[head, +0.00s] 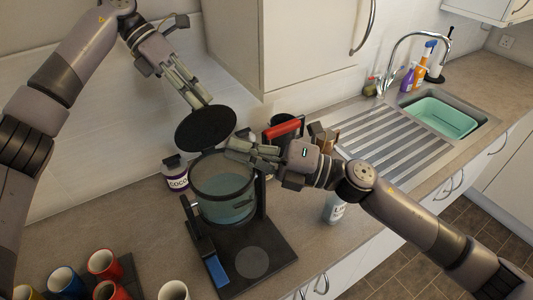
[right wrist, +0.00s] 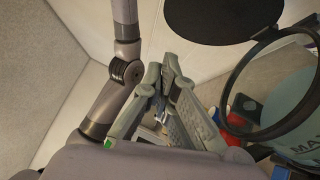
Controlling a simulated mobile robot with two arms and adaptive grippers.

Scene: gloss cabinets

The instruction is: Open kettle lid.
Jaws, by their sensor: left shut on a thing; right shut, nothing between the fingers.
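The kettle (head: 224,208) is a clear jug with bluish water, standing on a black base on the counter; its "MAX" marking shows in the right wrist view (right wrist: 298,140). Its round black lid (head: 205,129) is tilted up off the rim, leaving the top open; it also shows in the right wrist view (right wrist: 225,18). My left gripper (head: 205,103) comes down from above, its fingertips shut at the lid's upper edge. My right gripper (head: 230,150) is shut and empty by the kettle's rim, covering part of it; its fingers show in the right wrist view (right wrist: 170,68).
A cocoa jar (head: 177,175) stands left of the kettle and a white-labelled bottle (head: 335,208) to the right. Several mugs (head: 104,264) are at front left. A red-topped item (head: 284,129) is behind my right gripper. The drainer and sink (head: 440,118) lie right.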

